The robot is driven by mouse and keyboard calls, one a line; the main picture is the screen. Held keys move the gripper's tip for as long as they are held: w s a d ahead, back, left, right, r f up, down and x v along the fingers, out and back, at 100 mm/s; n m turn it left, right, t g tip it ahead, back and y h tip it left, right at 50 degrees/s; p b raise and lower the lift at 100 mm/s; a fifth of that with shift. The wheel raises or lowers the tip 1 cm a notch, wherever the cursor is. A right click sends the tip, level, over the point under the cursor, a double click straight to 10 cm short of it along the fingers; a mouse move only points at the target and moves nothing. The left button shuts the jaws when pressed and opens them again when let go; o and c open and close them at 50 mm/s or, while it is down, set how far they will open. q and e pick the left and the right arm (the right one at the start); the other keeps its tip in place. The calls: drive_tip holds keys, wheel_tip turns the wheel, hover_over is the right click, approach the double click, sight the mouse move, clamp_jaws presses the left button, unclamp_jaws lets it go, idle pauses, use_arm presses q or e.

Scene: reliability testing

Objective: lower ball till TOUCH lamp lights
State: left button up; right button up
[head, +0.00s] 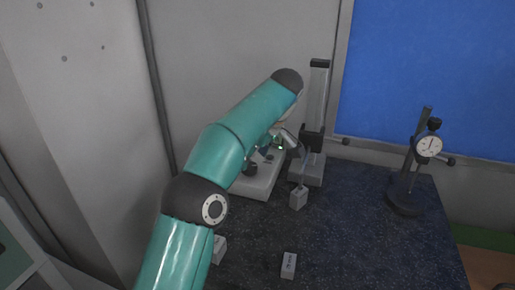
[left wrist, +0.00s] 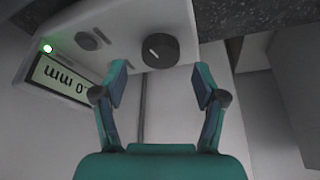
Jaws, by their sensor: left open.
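A pale instrument (head: 258,186) stands at the back of the bench, partly behind my left arm. In the left wrist view its housing (left wrist: 130,22) shows upside down, with a black knob (left wrist: 160,50), an mm display (left wrist: 62,78) and a small bright green lamp (left wrist: 47,48). I cannot read a label by the lamp. A dark oval (left wrist: 88,41) on the panel is unlit. My left gripper (left wrist: 158,86) is open and empty, its fingers apart, with the knob just beyond the gap. In the head view the gripper (head: 284,138) is small beside the instrument. I cannot make out the ball.
A column stand (head: 317,100) rises right behind the instrument. A small grey block (head: 298,198) and a labelled block (head: 289,265) are on the dark bench (head: 350,235). A dial gauge stand (head: 404,195) is at the right. The bench's front middle is mostly clear.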

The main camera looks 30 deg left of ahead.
use_arm(q)
drive_tip(key=v, duration=0.3)
drive_tip(key=shift+w+r, duration=0.1)
drive_tip(key=shift+d+r, duration=0.2)
drive_tip(key=shift+r, duration=0.15)
